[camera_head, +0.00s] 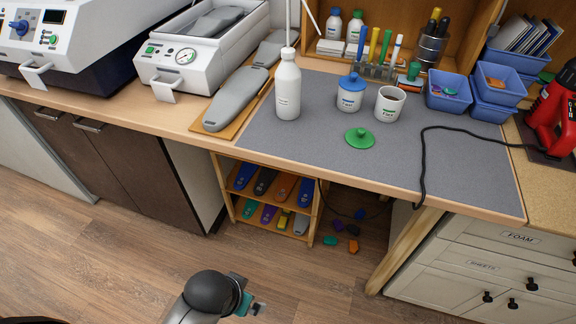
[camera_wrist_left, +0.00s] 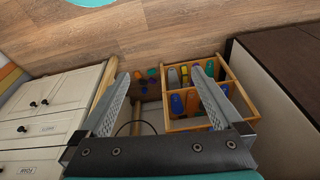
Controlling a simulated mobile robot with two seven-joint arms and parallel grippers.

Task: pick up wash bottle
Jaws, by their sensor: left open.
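The wash bottle (camera_head: 288,92) is white with a thin tube rising from its cap. It stands upright on the grey mat (camera_head: 430,165), near the mat's left edge. My left gripper (camera_wrist_left: 159,72) is open and empty in the left wrist view, facing the wooden shelf under the bench. In the head view my left arm is low at the bottom, in front of and below the bench, far from the bottle. The bottle is not in the left wrist view. My right gripper is not in view.
A blue-lidded jar (camera_head: 350,98), a white cup (camera_head: 390,104) and a green lid (camera_head: 360,138) are right of the bottle. A grey insole form (camera_head: 236,98) lies on a board to its left. A black cable (camera_head: 470,132) crosses the mat's right side.

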